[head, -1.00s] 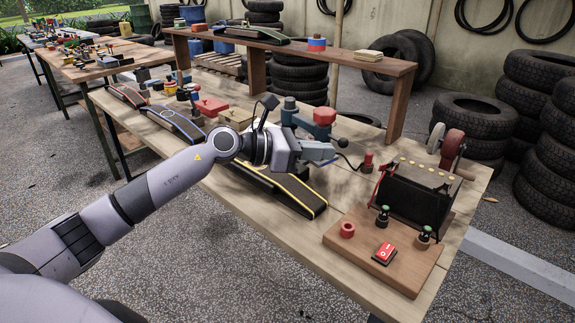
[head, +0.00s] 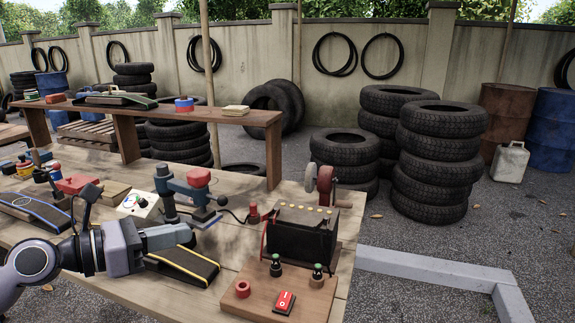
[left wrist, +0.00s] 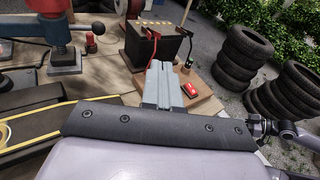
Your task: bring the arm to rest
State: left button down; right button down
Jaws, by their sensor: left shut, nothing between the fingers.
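My left gripper (head: 190,234) comes in from the left in the head view, above the wooden bench (head: 232,262). Its fingers are together and empty; in the left wrist view my gripper (left wrist: 161,68) points toward the black battery box (left wrist: 160,44). In the head view it hangs over a dark yellow-edged ramp (head: 185,265), left of the black battery box (head: 299,238). I cannot tell whether it touches the ramp. My right gripper is not in view.
A blue and red drill-press-like tool (head: 183,188) stands close behind the gripper. A wooden board with a red switch (head: 284,302) lies at the front right. A raised shelf (head: 225,117) runs along the back. Tyre stacks (head: 437,160) stand beyond the bench.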

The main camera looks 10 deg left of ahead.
pick_arm(q)
jog(key=s+d+f+m+y+p, duration=0.2)
jog(key=s+f+m+y+p, duration=0.2)
jog(key=s+f+m, duration=0.6)
jog(key=s+d+f+m+y+p, duration=0.2)
jog(key=s+f+m+y+p, duration=0.3)
jog(key=s+f+m, duration=0.4)
notch_tip(320, 180, down, 5)
jog(key=m+p, duration=0.1)
jog(key=m, duration=0.9)
jog(key=shift+s+m+g+y+p, duration=0.3)
jog(key=shift+s+m, duration=0.1)
